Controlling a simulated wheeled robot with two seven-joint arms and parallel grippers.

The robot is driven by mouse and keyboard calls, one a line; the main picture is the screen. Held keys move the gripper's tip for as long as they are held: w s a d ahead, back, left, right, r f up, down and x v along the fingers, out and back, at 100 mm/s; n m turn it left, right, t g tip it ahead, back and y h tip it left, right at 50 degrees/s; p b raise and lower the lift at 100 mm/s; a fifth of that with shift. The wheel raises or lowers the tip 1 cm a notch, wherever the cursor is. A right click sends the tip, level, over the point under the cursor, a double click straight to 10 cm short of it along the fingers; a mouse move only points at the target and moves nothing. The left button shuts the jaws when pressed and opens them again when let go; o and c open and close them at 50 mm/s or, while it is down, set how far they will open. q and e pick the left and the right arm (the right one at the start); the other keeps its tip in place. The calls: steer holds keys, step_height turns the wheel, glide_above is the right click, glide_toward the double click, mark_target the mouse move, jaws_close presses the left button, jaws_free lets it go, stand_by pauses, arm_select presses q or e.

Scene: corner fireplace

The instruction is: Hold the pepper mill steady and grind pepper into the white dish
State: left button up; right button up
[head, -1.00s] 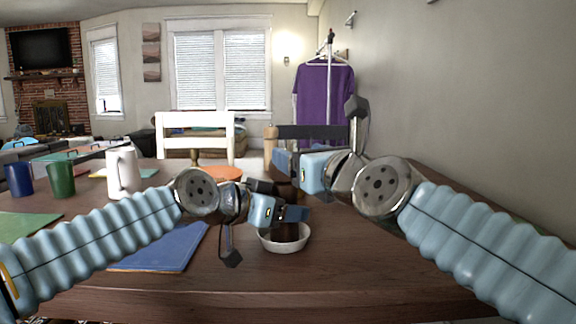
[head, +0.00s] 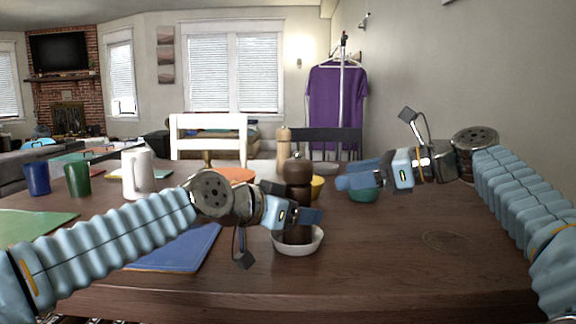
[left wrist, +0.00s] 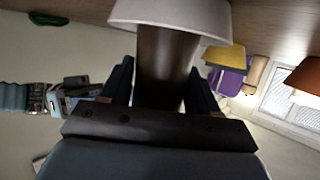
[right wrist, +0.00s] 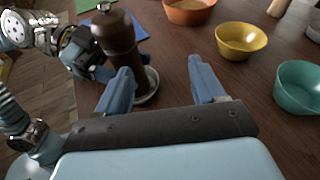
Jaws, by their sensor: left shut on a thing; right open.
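The dark brown pepper mill (head: 297,172) stands upright over the white dish (head: 312,244) near the table's front. My left gripper (head: 300,215) is shut on the mill's lower body. In the left wrist view the mill's body (left wrist: 165,65) sits between the fingers, by the dish's rim (left wrist: 175,14). My right gripper (head: 352,182) is open and empty, to the right of the mill and apart from it. In the right wrist view the mill's knobbed top (right wrist: 113,30) shows left of the open fingers (right wrist: 160,85). Whether the mill's base touches the dish is hidden.
A yellow bowl (right wrist: 241,40), a teal bowl (right wrist: 300,85) and an orange bowl (right wrist: 188,10) stand behind. A light wooden mill (head: 283,150) is farther back. A blue mat (head: 180,250), white pitcher (head: 138,172) and two cups are left. The table's right front is clear.

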mark_target(288, 165)
steer(key=a+n+g+y, duration=0.1)
steer(key=a, duration=0.3)
steer(key=s+a+r+n+g+y, duration=0.1)
steer(key=a+g+y, duration=0.1)
steer(key=a, duration=0.2)
steer(key=a+r+n+g+y, duration=0.1)
steer(key=a+g, duration=0.1)
steer(key=a, duration=0.3)
steer(key=shift+s+y, duration=0.25)
steer(key=shift+y, duration=0.05)
steer(key=c, duration=0.7)
